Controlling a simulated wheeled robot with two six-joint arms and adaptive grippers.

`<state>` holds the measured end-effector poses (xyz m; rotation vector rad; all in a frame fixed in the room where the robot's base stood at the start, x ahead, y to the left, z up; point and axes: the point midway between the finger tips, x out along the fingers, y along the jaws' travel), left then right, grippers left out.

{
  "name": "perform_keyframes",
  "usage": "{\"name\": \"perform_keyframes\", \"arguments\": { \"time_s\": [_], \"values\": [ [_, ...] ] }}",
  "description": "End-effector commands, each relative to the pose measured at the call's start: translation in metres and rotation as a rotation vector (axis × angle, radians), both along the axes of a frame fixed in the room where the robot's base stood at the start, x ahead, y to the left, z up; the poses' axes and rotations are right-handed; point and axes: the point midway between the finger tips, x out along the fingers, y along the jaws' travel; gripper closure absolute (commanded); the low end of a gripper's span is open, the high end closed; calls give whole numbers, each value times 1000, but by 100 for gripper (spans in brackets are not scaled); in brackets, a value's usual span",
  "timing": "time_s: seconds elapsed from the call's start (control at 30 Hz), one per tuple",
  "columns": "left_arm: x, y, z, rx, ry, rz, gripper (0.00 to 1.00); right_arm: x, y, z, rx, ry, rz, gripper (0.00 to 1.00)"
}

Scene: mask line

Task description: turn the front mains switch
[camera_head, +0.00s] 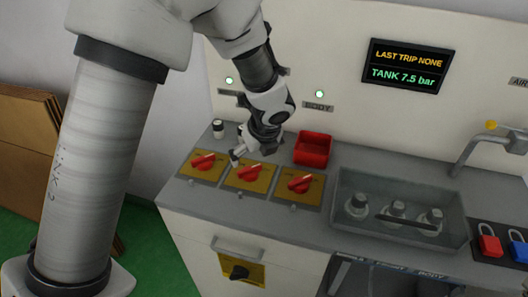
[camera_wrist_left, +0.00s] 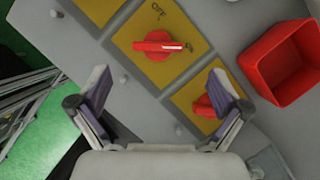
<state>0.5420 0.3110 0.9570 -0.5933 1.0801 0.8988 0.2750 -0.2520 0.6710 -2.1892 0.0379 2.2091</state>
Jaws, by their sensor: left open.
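A black rotary switch (camera_head: 240,272) sits on a yellow plate on the cabinet's front face, below the worktop. Three red rotary knobs on yellow plates lie along the worktop's front edge: left (camera_head: 203,162), middle (camera_head: 248,173) and right (camera_head: 300,184). My left gripper (camera_head: 244,156) is over the worktop by the middle plate, pointing down. In the wrist view its fingers (camera_wrist_left: 158,90) are spread with nothing between them. One red knob (camera_wrist_left: 158,46) shows just beyond the fingertips, and another (camera_wrist_left: 207,106) is partly hidden by the right-hand finger. My right gripper is not in view.
A red bin (camera_head: 313,149) stands behind the right knob. Red (camera_head: 490,243) and blue (camera_head: 517,247) padlocks lie at the far right.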

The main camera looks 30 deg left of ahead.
Motion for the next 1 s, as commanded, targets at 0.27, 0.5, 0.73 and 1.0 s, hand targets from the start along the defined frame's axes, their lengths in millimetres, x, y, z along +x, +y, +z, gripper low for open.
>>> {"name": "perform_keyframes", "arguments": {
  "time_s": [0.27, 0.5, 0.73, 1.0],
  "values": [
    [7, 12, -39, -4, 1, 2, 0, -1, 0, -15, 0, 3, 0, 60],
    [14, 24, -71, -2, 0, 2, 0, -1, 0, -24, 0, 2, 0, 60],
    [15, 25, -72, -2, -1, 2, 0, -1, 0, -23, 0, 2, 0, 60],
    [15, 25, -72, -2, 0, 3, 60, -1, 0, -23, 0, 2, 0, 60]
  ]
}}
